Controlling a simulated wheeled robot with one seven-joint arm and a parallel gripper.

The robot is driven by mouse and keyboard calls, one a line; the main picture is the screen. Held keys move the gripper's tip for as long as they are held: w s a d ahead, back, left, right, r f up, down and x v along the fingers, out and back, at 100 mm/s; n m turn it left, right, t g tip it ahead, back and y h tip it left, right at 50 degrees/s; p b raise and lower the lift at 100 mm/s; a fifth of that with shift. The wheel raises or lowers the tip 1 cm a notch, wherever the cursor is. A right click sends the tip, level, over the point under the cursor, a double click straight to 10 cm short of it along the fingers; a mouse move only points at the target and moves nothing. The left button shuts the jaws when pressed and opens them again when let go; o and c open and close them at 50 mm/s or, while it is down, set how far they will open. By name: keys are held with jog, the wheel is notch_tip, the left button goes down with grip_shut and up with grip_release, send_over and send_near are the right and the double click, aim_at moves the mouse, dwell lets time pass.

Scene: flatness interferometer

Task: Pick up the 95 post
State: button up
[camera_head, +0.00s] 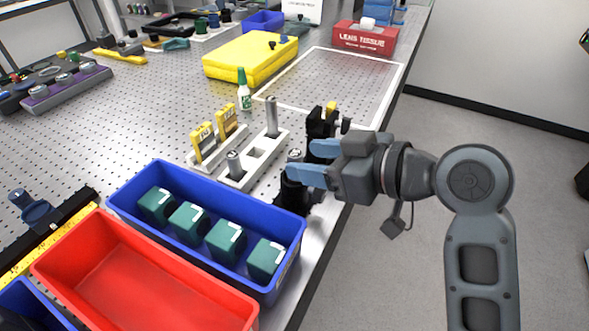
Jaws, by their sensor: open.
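A tall silver post (271,117) stands upright in a white rack (256,161). A shorter silver post (234,163) stands nearer in the same rack. No 95 marking is readable, so I cannot tell which post is the 95 post. My gripper (300,159) is open at the right edge of the table, with its blue fingers pointing left toward the rack. Its fingers appear close to a silver-topped black holder (294,189), which they partly hide. I see nothing held between the fingers.
A blue bin (128,207) with several green cubes and a red bin (88,270) stand in front. Another black mount (320,122) stands behind my gripper. A yellow case (250,57) sits farther back.

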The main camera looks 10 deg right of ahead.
jog(key=shift+x, duration=1.25)
jog(key=shift+c, duration=0.5)
grip_shut()
